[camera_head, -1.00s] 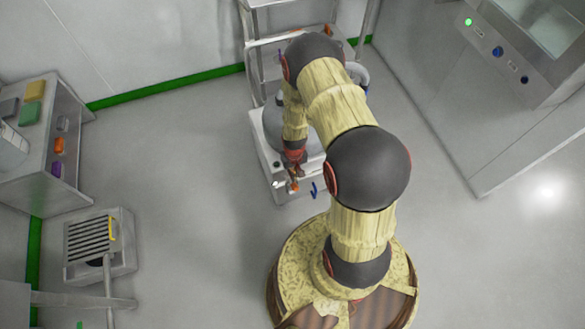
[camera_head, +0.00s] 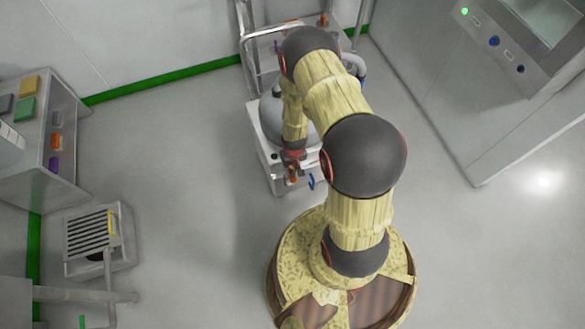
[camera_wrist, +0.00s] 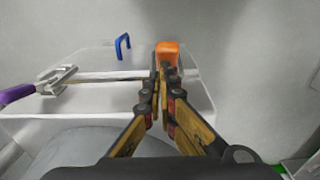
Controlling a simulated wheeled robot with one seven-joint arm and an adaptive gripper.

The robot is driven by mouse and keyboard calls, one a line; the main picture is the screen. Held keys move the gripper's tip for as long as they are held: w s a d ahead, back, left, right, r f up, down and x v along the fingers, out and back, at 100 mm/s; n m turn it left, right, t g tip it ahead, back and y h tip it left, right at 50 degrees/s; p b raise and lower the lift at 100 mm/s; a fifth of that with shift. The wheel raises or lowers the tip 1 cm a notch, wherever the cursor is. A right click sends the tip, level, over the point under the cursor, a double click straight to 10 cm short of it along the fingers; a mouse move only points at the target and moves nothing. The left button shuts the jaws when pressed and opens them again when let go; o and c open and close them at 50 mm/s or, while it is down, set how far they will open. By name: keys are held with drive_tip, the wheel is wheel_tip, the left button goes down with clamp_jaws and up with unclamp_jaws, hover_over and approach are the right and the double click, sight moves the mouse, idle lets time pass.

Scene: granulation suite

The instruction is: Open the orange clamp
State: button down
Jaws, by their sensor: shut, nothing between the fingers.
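The orange clamp (camera_wrist: 167,53) shows in the wrist view as an orange block just beyond my fingertips, partly hidden by them. My gripper (camera_wrist: 162,66) is shut, with its fingers together and nothing between them. Its tips overlap the near side of the orange block in the picture; I cannot tell if they touch it. In the head view my gripper (camera_head: 292,173) is at the front edge of the white machine (camera_head: 285,187), and a small orange spot shows at its tip.
A blue handle (camera_wrist: 122,46) stands left of the orange clamp. A purple-handled metal clamp (camera_wrist: 58,78) lies further left. A shelf unit (camera_head: 75,115) and a grated unit (camera_head: 125,262) stand at the left. A grey cabinet (camera_head: 450,110) is at the right. Floor between is clear.

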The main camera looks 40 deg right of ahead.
sight(296, 181)
drive_tip(key=shift+s+a+f+t+p, duration=0.1)
drive_tip(key=shift+s+a+t+p, duration=0.05)
drive_tip(key=shift+s+t+p, duration=0.2)
drive_tip(key=shift+s+a+f+t, duration=0.1)
drive_tip(key=shift+s+f+t, duration=0.05)
drive_tip(key=shift+s+t, duration=0.1)
drive_tip(key=shift+s+a+f+t+h+b, duration=0.1)
drive_tip(key=shift+s+f+t+h+b, duration=0.2)
drive_tip(key=shift+t, duration=0.2)
drive_tip(key=shift+s+f, duration=0.15)
drive_tip(key=shift+s, duration=0.1)
drive_tip(key=shift+s+a+f+b, duration=0.15)
drive_tip(key=shift+s+f, duration=0.25)
drive_tip(key=shift+f, duration=0.1)
drive_tip(key=shift+s+a+f+b, duration=0.1)
drive_tip(key=shift+s+f+b, duration=0.05)
drive_tip(key=shift+s+f, duration=0.25)
drive_tip(key=shift+s+a+f+b, duration=0.1)
drive_tip(key=shift+s+f+b, duration=0.15)
drive_tip(key=shift+f, duration=0.35)
drive_tip(key=shift+s+f+b, duration=0.15)
drive_tip(key=shift+f+b, duration=0.05)
drive_tip(key=shift+f, duration=0.5)
